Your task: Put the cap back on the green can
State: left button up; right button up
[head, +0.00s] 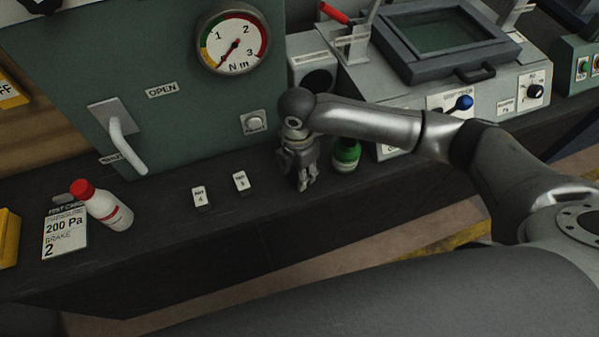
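The green can (346,155) stands on the dark bench, close to the right of my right gripper, partly under my arm. It has a green body and a paler band low down; its top is too small and shaded to tell whether a cap is on it. I cannot make out a separate loose cap. My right gripper (306,184) points down just above or at the bench, left of the can and apart from it in the picture. Its fingers look close together, but whether they hold something is unclear. My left gripper is not in view.
Number labels (200,197) lie on the bench (160,240). Behind are a green panel with a lever (127,143) and gauge (233,40), and a grey machine (440,45).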

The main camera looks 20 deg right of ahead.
jog(key=shift+r, duration=0.1)
jog(key=shift+r+b, duration=0.3)
jog(key=shift+r, duration=0.2)
pick_arm(q)
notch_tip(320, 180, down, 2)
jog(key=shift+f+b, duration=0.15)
jog(key=shift+b, duration=0.75)
pick_arm(e)
jog(key=s+a+r, duration=0.2)
jog(key=s+r, duration=1)
jog(key=s, duration=0.2)
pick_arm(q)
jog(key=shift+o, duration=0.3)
pick_arm(e)
jog(key=shift+a+f, duration=0.1)
